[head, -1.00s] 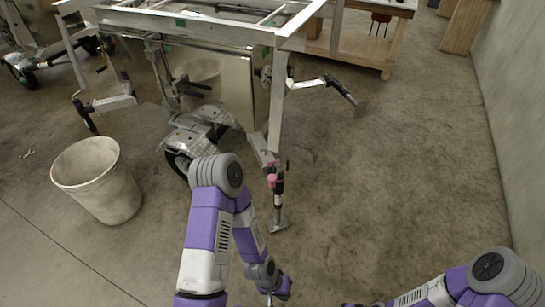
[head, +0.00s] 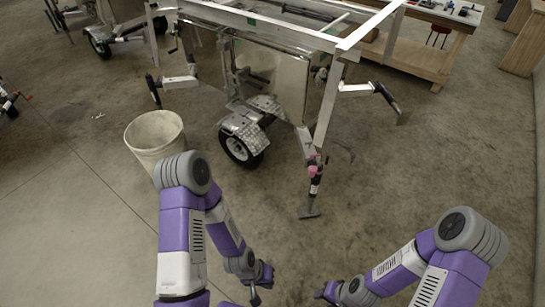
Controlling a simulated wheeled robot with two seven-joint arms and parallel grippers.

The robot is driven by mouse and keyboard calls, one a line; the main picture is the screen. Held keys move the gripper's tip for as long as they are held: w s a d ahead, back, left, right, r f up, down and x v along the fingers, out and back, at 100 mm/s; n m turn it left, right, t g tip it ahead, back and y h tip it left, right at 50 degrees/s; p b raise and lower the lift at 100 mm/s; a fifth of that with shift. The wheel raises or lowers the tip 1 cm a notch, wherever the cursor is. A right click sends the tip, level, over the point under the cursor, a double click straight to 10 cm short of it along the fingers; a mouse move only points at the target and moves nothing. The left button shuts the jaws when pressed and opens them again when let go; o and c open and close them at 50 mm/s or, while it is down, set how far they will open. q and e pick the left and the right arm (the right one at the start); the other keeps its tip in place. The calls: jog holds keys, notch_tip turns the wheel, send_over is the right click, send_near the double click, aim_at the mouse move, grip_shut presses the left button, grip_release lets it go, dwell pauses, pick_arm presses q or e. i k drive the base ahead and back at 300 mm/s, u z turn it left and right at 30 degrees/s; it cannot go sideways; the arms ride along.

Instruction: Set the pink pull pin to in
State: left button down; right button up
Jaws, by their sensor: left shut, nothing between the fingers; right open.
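The pink pull pin (head: 312,170) is a small pink part on the trailer's front leg, just above the dark lower post and foot. Whether it is in or out is too small to tell. My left gripper (head: 256,294) is at the bottom middle, shut and empty, well apart from the pin. My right gripper (head: 322,296) is at the bottom edge to its right, open and empty, also apart from the pin. The fingertips of both are small and partly cut off by the edge.
The aluminium trailer (head: 262,28) stands ahead, its wheel (head: 238,150) left of the leg. A white bin (head: 153,136) stands behind my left arm. A wooden workbench (head: 420,56) is at the back right. The floor between my grippers and the leg is clear.

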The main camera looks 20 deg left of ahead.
aim_at(315, 156)
jog(key=u, duration=0.8)
jog(key=i, duration=1.6)
jog(key=z, duration=1.65)
jog(key=i, duration=1)
jog(key=z, duration=0.3)
